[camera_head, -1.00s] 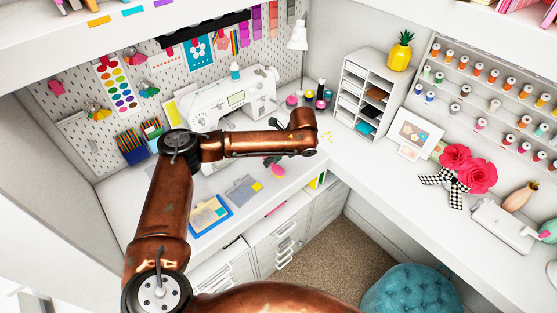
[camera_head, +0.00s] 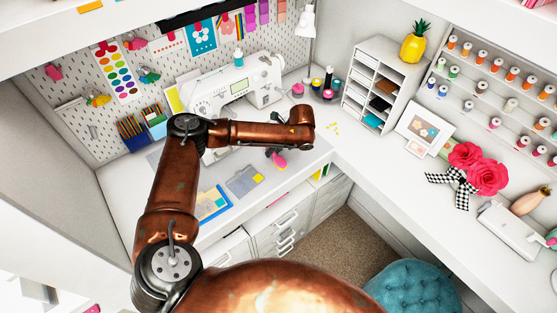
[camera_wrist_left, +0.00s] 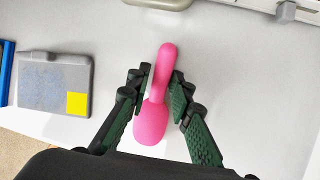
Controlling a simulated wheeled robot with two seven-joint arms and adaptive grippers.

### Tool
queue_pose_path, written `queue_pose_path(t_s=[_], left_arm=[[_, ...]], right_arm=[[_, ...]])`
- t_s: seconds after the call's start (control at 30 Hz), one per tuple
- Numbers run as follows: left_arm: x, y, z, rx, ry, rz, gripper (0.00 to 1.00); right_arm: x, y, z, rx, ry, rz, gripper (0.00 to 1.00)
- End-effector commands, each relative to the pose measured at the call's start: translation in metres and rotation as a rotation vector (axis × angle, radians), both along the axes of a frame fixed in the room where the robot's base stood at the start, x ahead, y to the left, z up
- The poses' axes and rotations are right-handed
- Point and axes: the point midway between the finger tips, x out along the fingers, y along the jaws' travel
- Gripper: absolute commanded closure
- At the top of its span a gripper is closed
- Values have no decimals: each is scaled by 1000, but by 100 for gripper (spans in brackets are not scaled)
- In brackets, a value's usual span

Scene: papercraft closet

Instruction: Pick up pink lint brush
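The pink lint brush (camera_wrist_left: 150,118) lies on the white desk, its handle pointing away from my wrist in the left wrist view. My left gripper (camera_wrist_left: 158,84) is over it, with dark green fingers on either side of the brush. The fingers are apart, with a gap visible on the left of the handle. In the head view, part of the brush (camera_head: 279,161) shows beside my left gripper (camera_head: 273,153), below the end of my copper arm. My right gripper is in neither view.
A grey-blue case with a yellow square (camera_wrist_left: 55,83) lies left of the brush. A white sewing machine (camera_head: 238,88) stands behind my arm. The desk front edge is close, with drawers (camera_head: 285,222) below. A teal stool (camera_head: 420,290) stands on the floor.

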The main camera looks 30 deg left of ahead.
Motion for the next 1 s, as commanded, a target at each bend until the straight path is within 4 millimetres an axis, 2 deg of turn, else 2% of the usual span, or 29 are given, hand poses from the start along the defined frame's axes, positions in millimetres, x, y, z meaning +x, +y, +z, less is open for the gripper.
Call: queue_pose_path(t_s=[0.1,0.2,0.5,1.0], left_arm=[[1,-1,-1,-1,-1,-3,80],[1,-1,-1,-1,0,-3,80],[1,-1,-1,0,-1,-4,100],[2,-1,3,0,-1,-3,100]], right_arm=[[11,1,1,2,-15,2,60],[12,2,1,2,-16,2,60],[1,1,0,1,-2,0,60],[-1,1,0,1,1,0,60]])
